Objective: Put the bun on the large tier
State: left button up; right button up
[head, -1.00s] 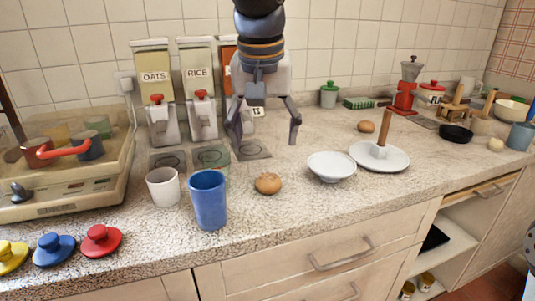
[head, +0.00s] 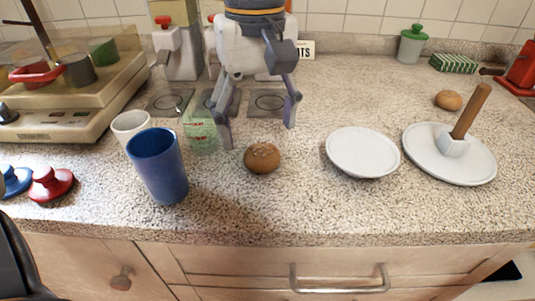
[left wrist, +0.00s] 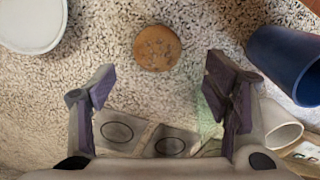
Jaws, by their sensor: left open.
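A round brown seeded bun (head: 262,158) sits on the counter. A second bun (head: 448,100) lies farther back on the right. The large tier (head: 480,172), a wide white plate with a wooden post (head: 470,112) in a white socket, stands at the right with nothing else on it. A smaller white dish (head: 362,152) is between it and the near bun. My left gripper (head: 258,130) is open and empty, pointing down just behind the near bun. In the left wrist view, this bun (left wrist: 157,47) lies ahead of the spread fingertips (left wrist: 160,72), apart from them.
A blue cup (head: 160,170) and a white cup (head: 130,125) stand left of the bun, with a clear green glass (head: 200,130) behind. A red-knobbed lid (head: 52,184) is at far left. Dispensers line the back. The counter before the bun is clear.

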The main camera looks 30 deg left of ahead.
aim_at(262, 147)
pick_arm(q)
jog(key=f, duration=0.3)
jog(key=f+b, duration=0.1)
jog(key=f, duration=0.1)
jog(key=shift+d+f, duration=0.1)
jog(key=shift+d, duration=0.2)
jog(key=c, duration=1.3)
jog(key=shift+r, duration=0.25)
jog(key=shift+c, duration=0.2)
